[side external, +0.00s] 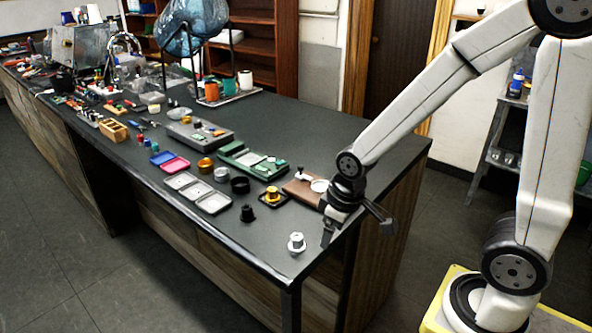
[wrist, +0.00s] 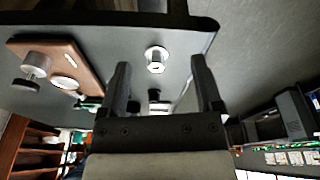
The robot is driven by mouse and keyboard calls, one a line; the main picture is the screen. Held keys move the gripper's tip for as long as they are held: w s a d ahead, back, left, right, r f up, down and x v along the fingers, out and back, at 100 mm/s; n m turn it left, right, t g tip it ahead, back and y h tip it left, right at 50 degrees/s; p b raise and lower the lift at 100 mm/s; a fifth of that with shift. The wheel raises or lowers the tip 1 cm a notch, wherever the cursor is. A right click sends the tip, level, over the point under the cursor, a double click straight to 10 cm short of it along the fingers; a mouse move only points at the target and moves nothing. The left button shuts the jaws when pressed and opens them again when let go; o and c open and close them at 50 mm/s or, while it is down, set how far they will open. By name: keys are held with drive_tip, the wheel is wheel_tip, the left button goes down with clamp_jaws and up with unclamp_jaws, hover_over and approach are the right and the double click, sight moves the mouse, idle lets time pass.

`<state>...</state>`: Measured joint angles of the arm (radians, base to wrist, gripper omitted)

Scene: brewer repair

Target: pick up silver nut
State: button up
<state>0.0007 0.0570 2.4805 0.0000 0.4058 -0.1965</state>
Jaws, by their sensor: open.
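The silver nut (side external: 296,242), a small flanged piece with a raised centre, sits upright near the front right corner of the dark counter. In the wrist view the silver nut (wrist: 156,59) shows between the fingertips in the picture, but it lies beyond them on the counter. My gripper (side external: 357,226) is open and empty, to the right of the nut in the side view and apart from it. Its two fingers are spread wide in the wrist view (wrist: 160,66). Nothing is held.
A black nut (side external: 247,214) and a gold nut (side external: 272,195) on a black tray stand left of the silver nut. A brown board (side external: 300,191) with round metal pieces lies behind. The counter (side external: 268,240) is bare around the silver nut, close to its edge.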

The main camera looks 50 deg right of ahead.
sight(297, 236)
drive_tip(key=w+n, duration=0.2)
drive_tip(key=n, duration=0.1)
drive_tip(key=w+n+g, duration=0.1)
drive_tip(key=w+n, duration=0.2)
drive_tip(key=n, duration=0.1)
drive_tip(key=w+n, duration=0.3)
drive_tip(key=shift+w+d+f+n+g, duration=0.1)
drive_tip(key=shift+f+n+g, duration=0.1)
drive_tip(key=shift+n+g, duration=0.15)
drive_tip(key=shift+w+f+n+g, duration=0.1)
drive_tip(key=shift+w+n+g, duration=0.15)
drive_tip(key=shift+w+n, duration=0.75)
drive_tip(key=shift+s, duration=0.25)
drive_tip(key=shift+f, duration=1.3)
drive_tip(key=shift+f, duration=2.6)
clamp_jaws()
